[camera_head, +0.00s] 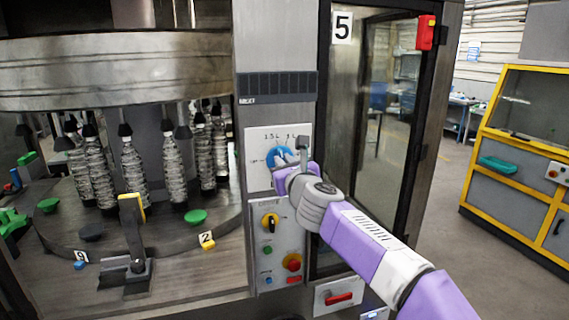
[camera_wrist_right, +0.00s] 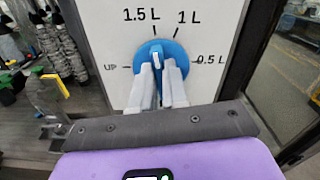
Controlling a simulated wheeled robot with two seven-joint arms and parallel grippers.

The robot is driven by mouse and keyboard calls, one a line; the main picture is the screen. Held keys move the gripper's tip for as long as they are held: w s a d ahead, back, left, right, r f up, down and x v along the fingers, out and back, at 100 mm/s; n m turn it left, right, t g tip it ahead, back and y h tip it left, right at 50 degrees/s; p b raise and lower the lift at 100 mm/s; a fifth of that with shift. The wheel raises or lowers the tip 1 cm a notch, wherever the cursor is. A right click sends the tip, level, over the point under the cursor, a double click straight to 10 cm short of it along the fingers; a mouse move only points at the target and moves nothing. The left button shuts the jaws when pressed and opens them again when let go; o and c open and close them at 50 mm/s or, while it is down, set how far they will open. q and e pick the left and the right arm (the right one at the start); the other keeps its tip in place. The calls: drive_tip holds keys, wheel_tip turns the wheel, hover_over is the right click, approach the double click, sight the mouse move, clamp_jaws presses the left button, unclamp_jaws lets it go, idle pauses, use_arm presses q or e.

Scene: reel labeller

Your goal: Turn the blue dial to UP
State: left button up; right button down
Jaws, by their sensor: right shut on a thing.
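The blue dial (camera_head: 273,154) sits on a white panel on the machine's front. In the right wrist view the dial (camera_wrist_right: 181,52) has labels around it: UP at the left, 1.5 L and 1 L above, 0.5 L at the right. A white pointer on the dial points upward, roughly toward 1.5 L; its exact angle is hard to read. My right gripper (camera_wrist_right: 160,67) is shut on the dial, its two pale fingers over the dial's middle. In the head view my right gripper (camera_head: 287,161) partly hides the dial. My left gripper is not in view.
Below the dial is a panel with a yellow-and-black switch (camera_head: 270,221) and a red knob (camera_head: 292,262). Bottles (camera_head: 175,165) stand on the carousel at the left. A glass door (camera_head: 385,120) is at the right. A yellow-framed cabinet (camera_head: 520,165) stands farther right, beyond open floor.

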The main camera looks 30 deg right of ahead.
drive_tip(key=shift+w+a+f+n+p, duration=0.15)
drive_tip(key=shift+n+p, duration=0.7)
drive_tip(key=shift+n, duration=1.8)
drive_tip(key=shift+s+a+f+n+p, duration=0.1)
drive_tip(key=shift+n+p, duration=0.7)
drive_tip(key=shift+n, duration=1.9)
drive_tip(key=shift+w+a+f+n+p, duration=0.15)
drive_tip(key=shift+n+p, duration=0.7)
drive_tip(key=shift+n, duration=1.8)
drive_tip(key=shift+s+d, duration=0.1)
drive_tip(key=c, duration=1.1)
unclamp_jaws()
drive_tip(key=shift+c, duration=0.2)
drive_tip(key=v, duration=0.7)
drive_tip(key=shift+s, duration=0.3)
